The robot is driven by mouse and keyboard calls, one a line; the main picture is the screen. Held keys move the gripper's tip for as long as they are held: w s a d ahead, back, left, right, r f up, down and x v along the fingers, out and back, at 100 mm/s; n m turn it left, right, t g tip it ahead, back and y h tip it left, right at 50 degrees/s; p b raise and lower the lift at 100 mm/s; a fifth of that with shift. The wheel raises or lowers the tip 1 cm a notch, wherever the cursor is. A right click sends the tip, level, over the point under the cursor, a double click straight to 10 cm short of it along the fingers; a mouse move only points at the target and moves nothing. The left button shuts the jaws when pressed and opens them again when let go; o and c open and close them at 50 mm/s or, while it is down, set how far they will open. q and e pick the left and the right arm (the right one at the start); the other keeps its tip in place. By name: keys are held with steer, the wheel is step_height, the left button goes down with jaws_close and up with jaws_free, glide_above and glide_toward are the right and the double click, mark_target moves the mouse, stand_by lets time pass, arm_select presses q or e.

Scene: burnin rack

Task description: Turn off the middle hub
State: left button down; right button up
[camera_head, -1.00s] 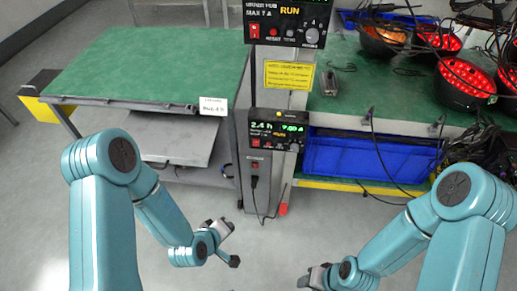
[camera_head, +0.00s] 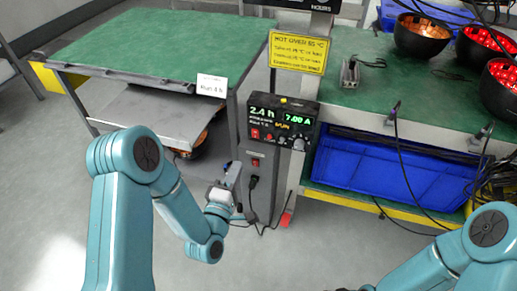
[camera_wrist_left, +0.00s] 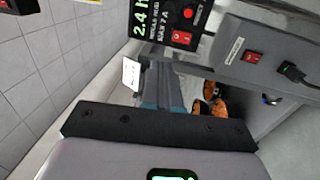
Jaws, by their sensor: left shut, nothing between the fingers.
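A black hub (camera_head: 282,124) on the grey post has a green display reading 2.4 h and 7.00 A. A red switch (camera_head: 255,133) sits at its left and a knob at its right. The hub is also at the top of the left wrist view (camera_wrist_left: 165,22), rotated and partly cut off, with its red switch (camera_wrist_left: 181,37). Another hub (camera_head: 300,3) is cut off at the top edge. I cannot tell which is the middle one. My left gripper (camera_head: 235,172) is shut and empty, below and left of the lower hub, apart from it. My right gripper is out of frame.
Below the hub, a post socket box has a red switch (camera_head: 256,162) and a black plug (camera_head: 252,182). A yellow sign (camera_head: 298,52) stands above. A blue bin (camera_head: 385,172) is under the right green bench. The left green table (camera_head: 150,45) carries a white label (camera_head: 212,85).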

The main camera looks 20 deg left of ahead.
mark_target(255, 133)
arm_select(q)
steer(key=f, duration=0.1)
steer(key=f+b, duration=0.2)
steer(key=shift+w+f, duration=0.25)
steer(key=shift+f, duration=0.1)
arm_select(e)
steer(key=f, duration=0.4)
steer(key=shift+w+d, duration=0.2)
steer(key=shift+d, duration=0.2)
arm_select(q)
steer(key=shift+s+r, duration=0.1)
steer(key=shift+s, duration=0.05)
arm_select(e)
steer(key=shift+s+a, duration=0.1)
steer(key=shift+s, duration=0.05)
arm_select(q)
steer(key=w, duration=0.4)
steer(key=w+r, duration=0.1)
steer(key=w, duration=0.9)
steer(key=shift+d+r+b, duration=0.3)
steer(key=shift+b, duration=0.05)
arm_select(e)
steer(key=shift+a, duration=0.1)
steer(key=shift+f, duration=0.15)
